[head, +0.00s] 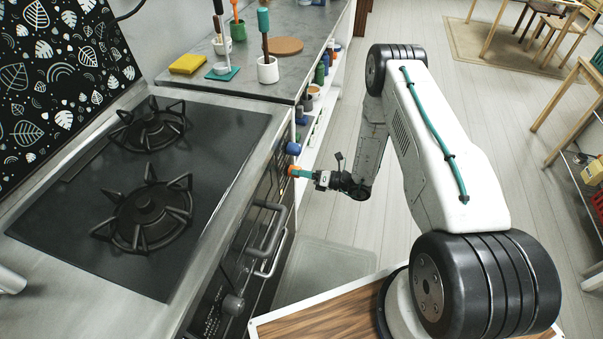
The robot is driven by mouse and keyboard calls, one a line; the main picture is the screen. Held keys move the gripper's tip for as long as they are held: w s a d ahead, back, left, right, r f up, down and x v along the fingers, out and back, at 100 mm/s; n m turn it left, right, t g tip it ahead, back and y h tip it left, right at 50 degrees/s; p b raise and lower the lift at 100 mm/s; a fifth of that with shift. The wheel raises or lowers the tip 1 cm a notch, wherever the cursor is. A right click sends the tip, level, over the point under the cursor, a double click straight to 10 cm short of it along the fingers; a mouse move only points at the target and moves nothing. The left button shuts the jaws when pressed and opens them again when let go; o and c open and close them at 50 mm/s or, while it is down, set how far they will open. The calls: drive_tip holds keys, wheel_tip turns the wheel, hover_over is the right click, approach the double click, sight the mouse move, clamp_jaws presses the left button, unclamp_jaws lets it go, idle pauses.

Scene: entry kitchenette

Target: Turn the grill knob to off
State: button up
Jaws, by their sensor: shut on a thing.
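The stove's front panel (262,190) carries an orange knob (291,170), a blue knob (293,148) and a dark grey knob (233,305). No label shows that tells which knob is the grill knob. The blue knob sits just beyond the gripper, apart from it.
Dark handles (266,240) stick out from the stove front, nearer than the gripper. The black hob (190,165) with two burners lies left. A counter (285,80) holds a yellow sponge (187,63) and utensil pots.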

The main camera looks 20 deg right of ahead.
idle(0.3)
drive_tip(key=o, duration=1)
drive_tip(key=v, duration=0.8)
